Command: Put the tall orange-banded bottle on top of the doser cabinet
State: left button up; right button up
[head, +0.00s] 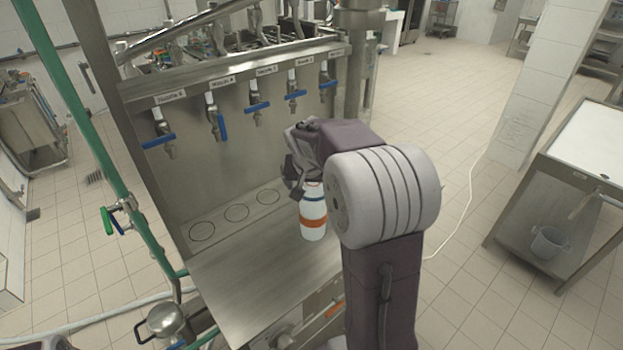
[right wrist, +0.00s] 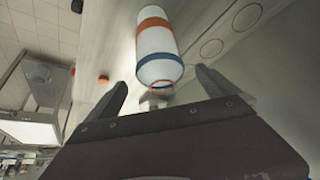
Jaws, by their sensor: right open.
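The tall orange-banded bottle (head: 313,213) is white, with an orange band and a blue ring near its top. It stands upright on the steel counter below the taps, at its right part. My right gripper (head: 296,170) is above the bottle's top. In the right wrist view the open fingers of my right gripper (right wrist: 160,82) lie either side of the top end of the bottle (right wrist: 157,42), with gaps showing; most of the bottle is beyond the fingertips. The doser cabinet (head: 225,130) is a steel unit with several blue-handled taps. My left gripper is not in view.
The steel counter (head: 250,290) is clear left of the bottle, with round marks along its back. Pipes and fittings (head: 225,35) crowd above the cabinet. A green pipe (head: 75,100) runs down the left. A steel table (head: 575,190) stands at the right.

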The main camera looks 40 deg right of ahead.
jog(key=v, duration=0.7)
jog(key=s+a+f+n+g+y, duration=0.1)
jog(key=s+a+f+n+y, duration=0.1)
jog(key=s+a+f+n, duration=0.2)
jog(key=s+a+f+n+g+y, duration=0.2)
jog(key=s+a+f, duration=0.8)
jog(key=f, duration=0.6)
jog(key=shift+s+a+n, duration=0.2)
jog(key=shift+a+n, duration=0.7)
jog(key=shift+a, duration=0.1)
